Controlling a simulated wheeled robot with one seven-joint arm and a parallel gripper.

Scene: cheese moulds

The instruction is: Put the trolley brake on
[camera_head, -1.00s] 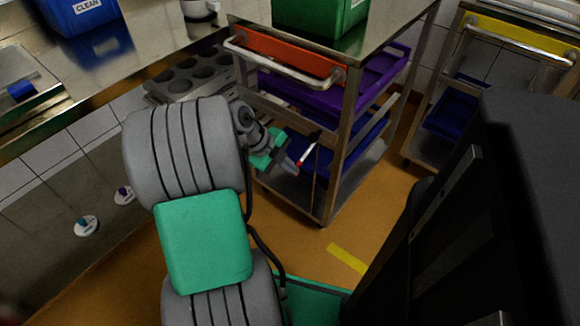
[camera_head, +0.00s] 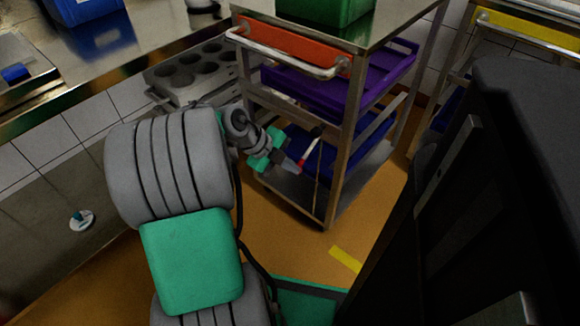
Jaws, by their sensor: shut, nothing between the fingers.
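The steel trolley (camera_head: 334,180) stands right of centre, with an orange front panel (camera_head: 300,45) and a steel push handle (camera_head: 285,60). The trolley's wheels are not clearly seen.
The trolley carries a green crate (camera_head: 325,8), a purple tray (camera_head: 330,88) and a blue tray (camera_head: 370,135). A steel counter (camera_head: 110,60) runs along the left. A second trolley with a yellow panel (camera_head: 525,33) stands at right. Orange floor (camera_head: 275,220) lies open before the trolley.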

